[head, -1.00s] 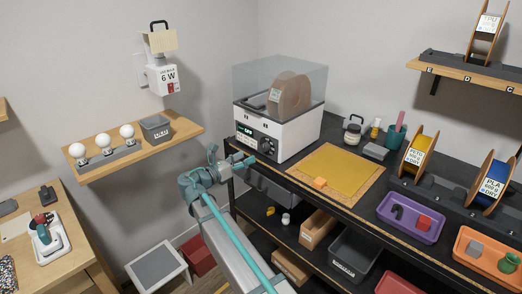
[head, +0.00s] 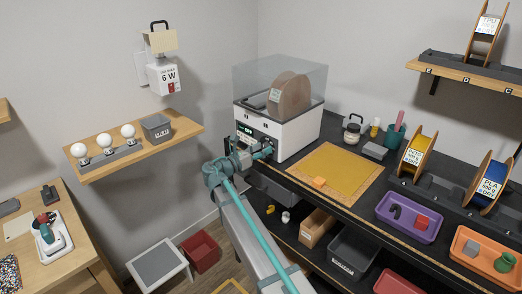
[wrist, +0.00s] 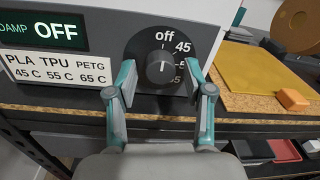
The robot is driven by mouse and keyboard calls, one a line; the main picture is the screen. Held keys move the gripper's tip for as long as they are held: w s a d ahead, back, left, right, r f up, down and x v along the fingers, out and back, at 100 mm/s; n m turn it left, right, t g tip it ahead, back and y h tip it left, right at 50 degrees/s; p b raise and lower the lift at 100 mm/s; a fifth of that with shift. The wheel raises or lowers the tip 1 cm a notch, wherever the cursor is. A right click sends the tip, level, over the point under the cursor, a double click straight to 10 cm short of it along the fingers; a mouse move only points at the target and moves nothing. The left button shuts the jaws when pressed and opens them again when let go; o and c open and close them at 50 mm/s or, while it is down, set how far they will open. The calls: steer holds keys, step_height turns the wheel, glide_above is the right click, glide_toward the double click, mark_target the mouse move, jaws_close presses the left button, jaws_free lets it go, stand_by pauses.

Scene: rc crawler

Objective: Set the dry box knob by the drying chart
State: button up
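The dry box (head: 285,135) is white with a clear lid and a brown spool (head: 291,95) inside. Its black knob (wrist: 160,67) sits on a round dial reading off, 45, a partly covered 5-something and 65. The knob's white mark points up, toward off. The drying chart (wrist: 58,70) reads PLA 45 C, TPU 55 C, PETG 65 C. The display (wrist: 45,33) shows DAMP and OFF. My gripper (wrist: 160,78) is open, one finger on each side of the knob, with gaps between. In the head view my gripper (head: 258,153) covers the knob.
A yellow mat (head: 345,170) with an orange block (head: 319,182) lies right of the box. A purple tray (head: 410,218) and labelled spools (head: 418,150) are farther right. A shelf with bulbs (head: 128,131) is at the left. The bench edge runs just below the dial.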

jaws_close()
steer(key=shift+m+b, duration=0.3)
steer(key=shift+r+m+y+b, duration=0.1)
steer(key=shift+m+y+b, duration=0.3)
steer(key=shift+m+b, duration=7.05)
steer(key=shift+m+p, duration=0.85)
steer(key=shift+m, duration=0.1)
steer(key=shift+o, duration=1.3)
jaws_free()
